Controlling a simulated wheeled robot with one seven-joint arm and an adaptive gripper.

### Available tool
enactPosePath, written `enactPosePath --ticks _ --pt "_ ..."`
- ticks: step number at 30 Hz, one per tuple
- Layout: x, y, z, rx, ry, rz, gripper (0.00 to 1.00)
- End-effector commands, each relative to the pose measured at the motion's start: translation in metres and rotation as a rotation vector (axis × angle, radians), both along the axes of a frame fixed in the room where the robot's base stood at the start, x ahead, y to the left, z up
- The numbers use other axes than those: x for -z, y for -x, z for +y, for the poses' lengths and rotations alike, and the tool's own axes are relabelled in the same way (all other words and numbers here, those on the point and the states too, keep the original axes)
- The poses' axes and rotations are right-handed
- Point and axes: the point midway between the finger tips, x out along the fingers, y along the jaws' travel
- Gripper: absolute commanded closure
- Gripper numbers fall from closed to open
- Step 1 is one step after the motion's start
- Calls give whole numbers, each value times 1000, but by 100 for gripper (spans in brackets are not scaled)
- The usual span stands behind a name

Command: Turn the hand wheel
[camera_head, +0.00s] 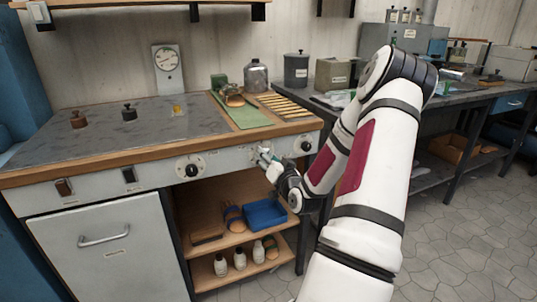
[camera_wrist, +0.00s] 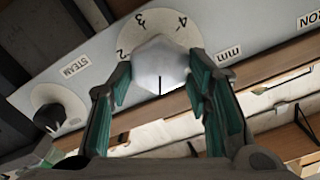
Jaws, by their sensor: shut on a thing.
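My gripper (camera_head: 267,160) is at the front panel of the bench, between two black knobs. In the wrist view my gripper (camera_wrist: 160,76) has its teal-padded fingers on either side of a pale, faceted hand wheel (camera_wrist: 160,62) with a dark line on it. The fingers are shut on it. Behind the wheel is a white dial (camera_wrist: 158,22) with numbers, with "min" printed beside it. In the head view the wheel is mostly hidden by my gripper.
A black knob (camera_head: 190,168) is to the left on the panel and another black knob (camera_head: 306,146) to the right. A "STEAM" label (camera_wrist: 76,66) shows in the wrist view. Below are open shelves with a blue tray (camera_head: 265,213). A gauge (camera_head: 168,69) stands on the bench.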

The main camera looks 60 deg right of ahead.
Motion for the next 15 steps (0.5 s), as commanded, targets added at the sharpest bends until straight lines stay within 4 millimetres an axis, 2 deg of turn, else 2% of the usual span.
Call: enactPosePath --ticks 15 --pt "0 2 -2 0 -422 -256 83"
